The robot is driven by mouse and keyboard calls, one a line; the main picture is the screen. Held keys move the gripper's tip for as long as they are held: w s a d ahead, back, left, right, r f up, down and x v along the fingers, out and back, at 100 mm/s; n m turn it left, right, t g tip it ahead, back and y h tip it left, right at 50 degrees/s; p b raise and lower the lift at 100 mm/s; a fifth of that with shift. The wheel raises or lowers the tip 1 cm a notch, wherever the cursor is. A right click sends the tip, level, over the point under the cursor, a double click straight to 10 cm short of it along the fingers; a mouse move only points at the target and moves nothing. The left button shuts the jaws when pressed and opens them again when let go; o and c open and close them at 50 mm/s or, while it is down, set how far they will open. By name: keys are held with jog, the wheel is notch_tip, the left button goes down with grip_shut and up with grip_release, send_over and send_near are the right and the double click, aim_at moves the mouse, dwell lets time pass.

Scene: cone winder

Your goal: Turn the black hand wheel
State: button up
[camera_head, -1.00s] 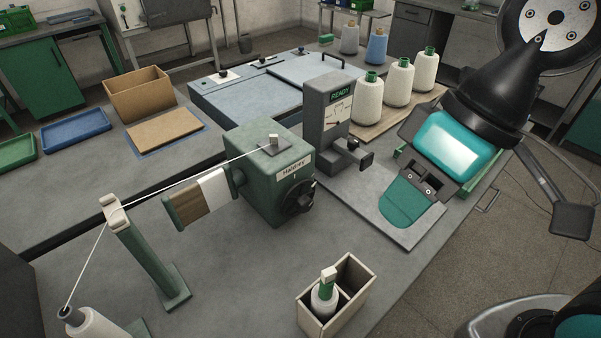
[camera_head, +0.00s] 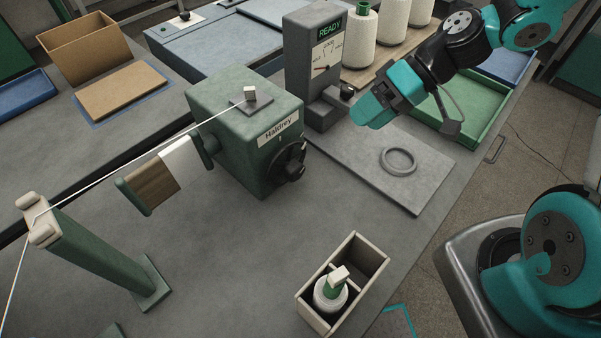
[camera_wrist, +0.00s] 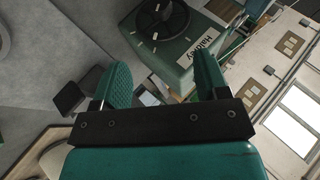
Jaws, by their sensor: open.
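The black hand wheel (camera_head: 290,164) is on the right-hand face of the green winder box (camera_head: 235,145), below the "Haldrey" label. In the wrist view the hand wheel (camera_wrist: 162,18) shows at the top, beyond my fingertips, with pale marks around it. My gripper (camera_head: 362,112) is up and to the right of the wheel, clear of it, over the grey plate. In the wrist view my gripper (camera_wrist: 163,72) has its two teal fingers wide apart with nothing between them.
A grey gauge unit (camera_head: 312,62) reading READY stands behind the wheel, near my gripper. A grey plate with a ring (camera_head: 398,161) lies to the right. White thread runs left to a green post (camera_head: 88,248).

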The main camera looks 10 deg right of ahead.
aim_at(300, 172)
jog(key=p+x, duration=0.1)
jog(key=x, duration=1.6)
jog(key=shift+f, duration=0.2)
jog(key=shift+c, duration=0.2)
jog(key=c, duration=0.9)
